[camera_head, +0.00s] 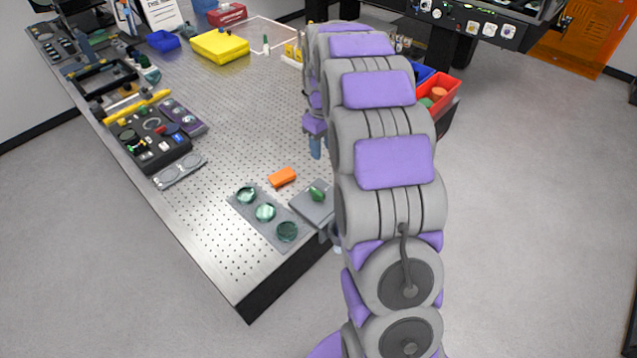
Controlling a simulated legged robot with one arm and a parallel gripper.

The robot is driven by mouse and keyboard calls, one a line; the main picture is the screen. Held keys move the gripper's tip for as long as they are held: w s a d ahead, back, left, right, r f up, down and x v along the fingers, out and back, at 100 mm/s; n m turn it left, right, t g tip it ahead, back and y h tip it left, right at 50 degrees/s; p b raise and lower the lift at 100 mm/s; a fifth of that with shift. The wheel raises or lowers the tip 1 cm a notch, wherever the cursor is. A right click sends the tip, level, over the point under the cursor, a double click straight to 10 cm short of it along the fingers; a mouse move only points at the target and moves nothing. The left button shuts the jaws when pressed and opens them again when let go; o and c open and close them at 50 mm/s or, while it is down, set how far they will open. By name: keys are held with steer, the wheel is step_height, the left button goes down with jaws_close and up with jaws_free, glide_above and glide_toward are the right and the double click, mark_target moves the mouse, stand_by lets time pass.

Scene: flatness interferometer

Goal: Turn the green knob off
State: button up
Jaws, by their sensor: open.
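A green knob (316,192) sits on top of a flat grey box (306,207) near the front right corner of the perforated metal table. My arm passes close to the right of this box and hides part of it. The knob's exact turn position is too small to read. My gripper (315,146) is partly hidden by my arm. It is open and points down over the table, beyond the knob and apart from it.
An orange block (282,177) and a grey plate (263,233) with several green glass discs lie left of the box. A black instrument (150,138) stands at the table's left edge. A red bin (438,92) is right of my arm. The table's middle is clear.

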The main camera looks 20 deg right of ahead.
steer(key=b, duration=0.2)
glide_above(317, 191)
steer(key=d, duration=0.2)
step_height(317, 191, down, 13)
steer(key=shift+a+f, duration=0.15)
steer(key=shift+f, duration=0.05)
steer(key=a+f, duration=0.2)
steer(key=f, duration=0.1)
steer(key=shift+a, duration=0.25)
steer(key=shift+a+f, duration=0.35)
steer(key=shift+d+f, duration=0.15)
steer(key=shift+d, duration=1.1)
steer(key=shift+c, duration=1.3)
steer(key=shift+a, duration=0.8)
steer(key=c, duration=0.4)
steer(key=shift+d, duration=0.3)
jaws_close()
